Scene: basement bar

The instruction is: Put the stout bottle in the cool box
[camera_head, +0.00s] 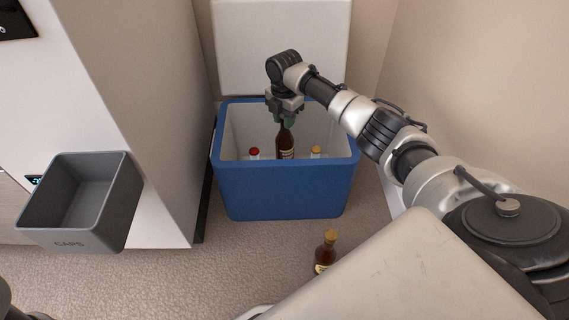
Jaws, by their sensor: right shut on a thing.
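The blue cool box (281,192) stands on the floor with its white lid (282,45) raised at the back. My right gripper (286,118) is over the box, shut on the neck of a dark brown bottle (285,142). The bottle hangs upright with its lower part inside the box; its base is hidden by the front wall. I cannot read its label. A red-capped bottle (254,152) and an orange-capped bottle (316,152) stand in the box on either side of it. My left gripper is not in view.
A brown bottle with a yellowish cap (326,252) stands on the floor in front of the box. A grey bin marked CAPS (70,238) is fixed to the white cabinet (140,90) at left. A wall (480,80) rises close at right.

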